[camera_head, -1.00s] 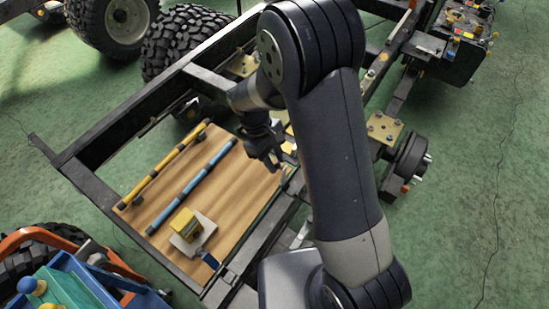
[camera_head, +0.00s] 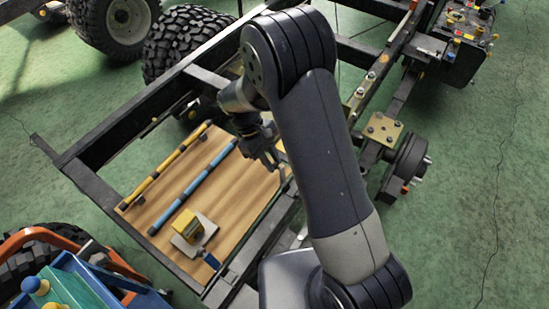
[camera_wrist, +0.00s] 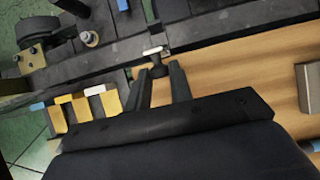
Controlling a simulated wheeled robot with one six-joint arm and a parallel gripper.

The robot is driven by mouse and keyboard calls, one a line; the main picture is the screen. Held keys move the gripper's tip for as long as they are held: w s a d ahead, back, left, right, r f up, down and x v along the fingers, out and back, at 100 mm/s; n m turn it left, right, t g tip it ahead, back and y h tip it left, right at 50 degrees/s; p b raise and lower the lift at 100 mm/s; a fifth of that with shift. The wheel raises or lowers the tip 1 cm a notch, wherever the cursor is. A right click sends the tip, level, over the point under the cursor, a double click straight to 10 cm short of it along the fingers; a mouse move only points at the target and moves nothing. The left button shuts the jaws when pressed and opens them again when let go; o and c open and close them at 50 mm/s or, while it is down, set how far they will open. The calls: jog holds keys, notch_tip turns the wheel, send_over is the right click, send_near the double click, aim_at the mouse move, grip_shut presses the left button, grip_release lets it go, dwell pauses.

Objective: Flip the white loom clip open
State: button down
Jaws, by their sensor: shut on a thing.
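A small white piece, which I take to be the white loom clip (camera_wrist: 153,51), shows in the wrist view at the dark rail, just beyond my fingertips. A dark stem or knob (camera_wrist: 158,70) sits under it, between the fingers. My gripper (camera_wrist: 160,73) is closed on this dark part of the clip, with the fingers held slightly apart by it. In the head view my gripper (camera_head: 272,160) is over the right edge of the wooden board. The clip is too small or hidden there, so I cannot tell how far it is open.
The wooden board (camera_head: 215,195) carries a yellow bar (camera_head: 167,164), a blue bar (camera_head: 195,183) and a yellow block (camera_head: 187,225) on a pale plate. Yellow pieces and a white-topped one (camera_wrist: 95,90) stand left of my fingers. Dark frame rails (camera_head: 95,135) surround the board.

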jog(key=shift+w+a+f+g+h, duration=0.45)
jog(key=shift+w+a+g+h, duration=0.15)
jog(key=shift+g+h, duration=0.25)
jog(key=c, duration=1.3)
grip_release()
jog(key=shift+a, duration=0.1)
jog(key=b+v, duration=0.1)
jog(key=v, duration=0.9)
jog(key=shift+a+r, duration=0.25)
jog(key=shift+r, duration=0.05)
jog(key=p+x, duration=0.1)
jog(key=x, duration=0.9)
jog(key=shift+s+d+f, duration=0.1)
jog(key=shift+d+f, duration=0.15)
jog(key=shift+d, duration=0.15)
